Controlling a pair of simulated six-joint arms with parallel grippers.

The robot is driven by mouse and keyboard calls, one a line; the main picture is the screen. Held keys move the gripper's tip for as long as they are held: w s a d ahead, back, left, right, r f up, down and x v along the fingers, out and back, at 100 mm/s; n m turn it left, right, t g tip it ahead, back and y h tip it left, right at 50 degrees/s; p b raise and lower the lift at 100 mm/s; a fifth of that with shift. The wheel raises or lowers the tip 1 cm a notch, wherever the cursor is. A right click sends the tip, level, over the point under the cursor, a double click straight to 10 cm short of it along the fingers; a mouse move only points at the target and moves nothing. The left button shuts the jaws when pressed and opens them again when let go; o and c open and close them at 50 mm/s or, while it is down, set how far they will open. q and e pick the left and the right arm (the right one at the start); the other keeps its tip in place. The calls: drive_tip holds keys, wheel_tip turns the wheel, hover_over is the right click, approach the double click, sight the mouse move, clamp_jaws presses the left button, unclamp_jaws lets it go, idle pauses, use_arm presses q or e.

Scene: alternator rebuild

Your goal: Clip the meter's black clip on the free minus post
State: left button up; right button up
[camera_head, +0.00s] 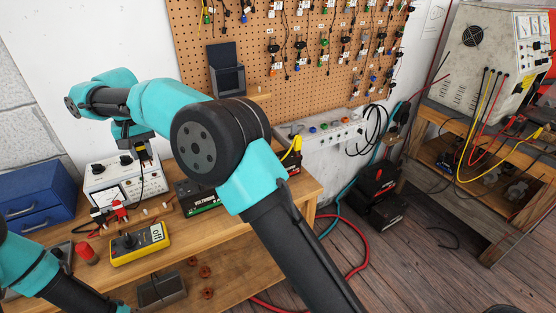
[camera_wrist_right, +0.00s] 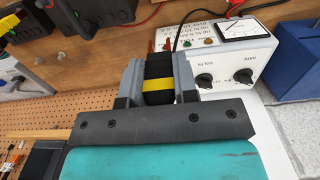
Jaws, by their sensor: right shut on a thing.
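My right gripper (camera_wrist_right: 158,82) is shut on a black clip (camera_wrist_right: 158,66) with a yellow band, gripped between its two grey fingers. In the head view my right gripper (camera_head: 143,155) is small and partly hidden, pointing down by the white meter box (camera_head: 97,182). The box's gauge and knobs show in the right wrist view (camera_wrist_right: 225,62). A black-topped battery (camera_head: 200,206) with a green label stands behind my right arm, partly covered by it. I cannot make out the free minus post. My left forearm enters at the lower left; its gripper is out of frame.
A yellow handheld meter (camera_head: 140,243) lies on the wooden bench (camera_head: 240,270) in front of the box. Red clips (camera_head: 120,210) and dark leads lie between them. A blue drawer cabinet (camera_head: 35,195) stands left. A pegboard (camera_head: 290,90) hangs behind.

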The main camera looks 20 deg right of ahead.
wheel_tip(320, 180, up, 3)
drive_tip(key=shift+r, duration=0.2)
drive_tip(key=shift+d, duration=1.6)
hover_over(285, 162)
drive_tip(key=w+a, duration=0.1)
drive_tip(key=a, duration=0.1)
wheel_tip(285, 162, down, 10)
drive_tip(key=shift+w+f, duration=0.1)
drive_tip(key=shift+f, duration=0.55)
drive_tip(key=shift+a+f, duration=0.1)
drive_tip(key=shift+f, duration=1.05)
